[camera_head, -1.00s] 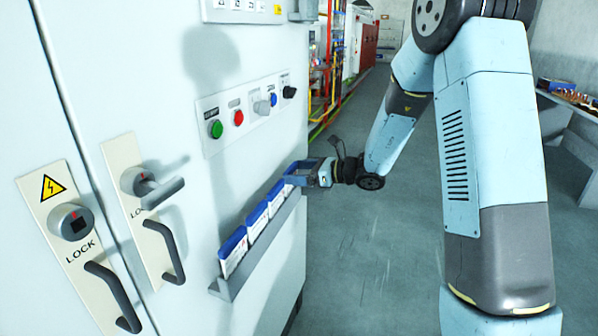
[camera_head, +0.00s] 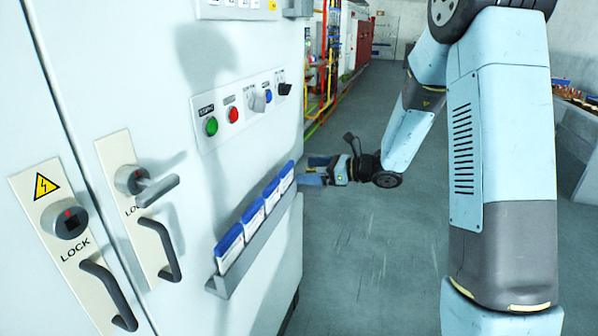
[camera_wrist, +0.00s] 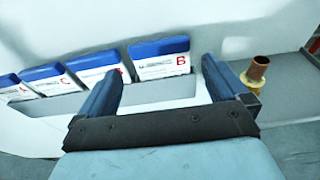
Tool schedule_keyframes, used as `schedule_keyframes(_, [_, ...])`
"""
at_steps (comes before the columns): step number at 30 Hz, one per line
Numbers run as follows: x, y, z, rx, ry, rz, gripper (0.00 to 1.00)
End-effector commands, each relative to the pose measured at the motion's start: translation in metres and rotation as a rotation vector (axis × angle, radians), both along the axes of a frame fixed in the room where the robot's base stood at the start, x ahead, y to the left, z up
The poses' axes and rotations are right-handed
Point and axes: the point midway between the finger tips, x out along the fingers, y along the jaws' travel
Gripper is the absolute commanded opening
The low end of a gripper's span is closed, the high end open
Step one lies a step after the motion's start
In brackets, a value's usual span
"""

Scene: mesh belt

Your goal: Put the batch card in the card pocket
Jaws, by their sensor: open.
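Several white cards with blue tops stand in a row in the long grey card pocket (camera_head: 258,247) on the pale cabinet. The far-end card (camera_head: 287,178), lettered B in the wrist view (camera_wrist: 162,66), sits at the row's end, seemingly seated like its neighbours. Cards lettered A (camera_wrist: 12,84) and C (camera_wrist: 58,76) stand further left; the letter on the one beside B (camera_wrist: 98,68) is partly hidden by a finger. My gripper (camera_head: 313,170) is open and empty, just beyond the far end of the pocket. In the wrist view its fingers (camera_wrist: 162,72) frame card B, apart from it.
Above the pocket is a button panel (camera_head: 238,115) with knobs. Door handles (camera_head: 160,250) and a lock lever (camera_head: 155,190) stick out at left. A brass-coloured cylinder (camera_wrist: 256,70) shows right of my fingers. Open grey floor (camera_head: 370,260) lies right of the cabinet.

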Motion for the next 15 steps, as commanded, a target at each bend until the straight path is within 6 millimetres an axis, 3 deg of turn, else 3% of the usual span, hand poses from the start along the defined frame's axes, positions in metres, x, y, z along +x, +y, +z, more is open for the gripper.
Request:
schedule_keyframes(6, [-0.014, -0.041, 0.009, 0.001, 0.000, -0.003, 1.00])
schedule_keyframes(15, [-0.027, -0.073, 0.015, 0.000, 0.001, -0.001, 1.00])
